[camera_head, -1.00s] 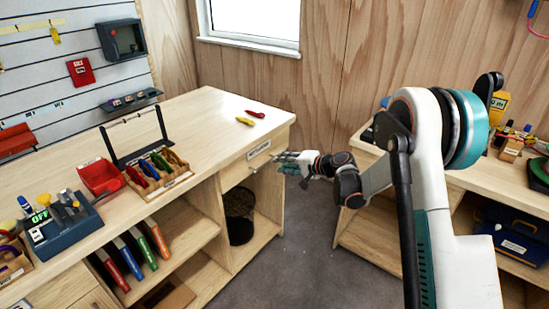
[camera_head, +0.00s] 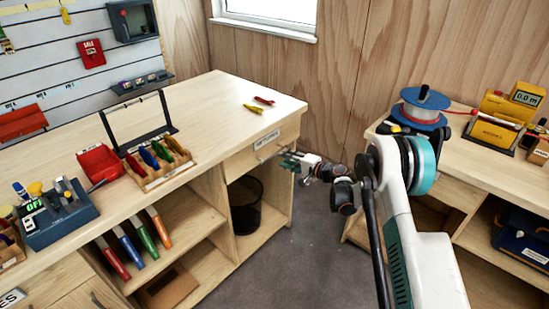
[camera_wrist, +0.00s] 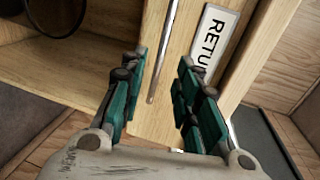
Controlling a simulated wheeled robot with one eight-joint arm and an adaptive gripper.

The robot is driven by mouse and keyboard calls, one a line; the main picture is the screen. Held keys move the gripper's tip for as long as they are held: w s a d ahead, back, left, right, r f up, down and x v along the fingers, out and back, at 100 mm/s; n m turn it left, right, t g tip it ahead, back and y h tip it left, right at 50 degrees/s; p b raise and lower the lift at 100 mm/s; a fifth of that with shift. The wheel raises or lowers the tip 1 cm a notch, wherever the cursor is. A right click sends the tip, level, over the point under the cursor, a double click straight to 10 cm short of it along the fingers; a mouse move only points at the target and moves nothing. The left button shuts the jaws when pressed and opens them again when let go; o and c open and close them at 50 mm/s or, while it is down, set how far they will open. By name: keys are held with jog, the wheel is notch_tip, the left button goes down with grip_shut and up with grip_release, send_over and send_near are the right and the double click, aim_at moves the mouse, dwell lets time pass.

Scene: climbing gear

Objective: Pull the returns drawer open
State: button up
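The returns drawer (camera_head: 246,160) is under the right end of the long wooden counter, and its front looks flush with the cabinet. Its white label (camera_head: 266,141) shows partly in the wrist view (camera_wrist: 213,38), reading "RETU". The drawer's thin metal bar handle (camera_wrist: 165,45) runs lengthwise up the wrist view. My gripper (camera_head: 287,158) is at the drawer front, seen from the side. In the wrist view its two teal-padded fingers (camera_wrist: 163,64) are apart, with the handle between them, nearer the left finger. I cannot tell whether either finger touches it.
A dark waste bin (camera_head: 245,205) stands in the open bay below the drawer. Pliers (camera_head: 254,109) lie on the counter above. A second bench (camera_head: 470,165) with a cable reel (camera_head: 424,105) stands at right. Grey floor (camera_head: 300,250) is free between them.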

aim_at(274, 154)
jog(key=b+x, duration=0.2)
jog(key=x, duration=0.5)
jog(key=shift+w+a, duration=0.1)
jog(key=shift+a, duration=0.1)
grip_shut()
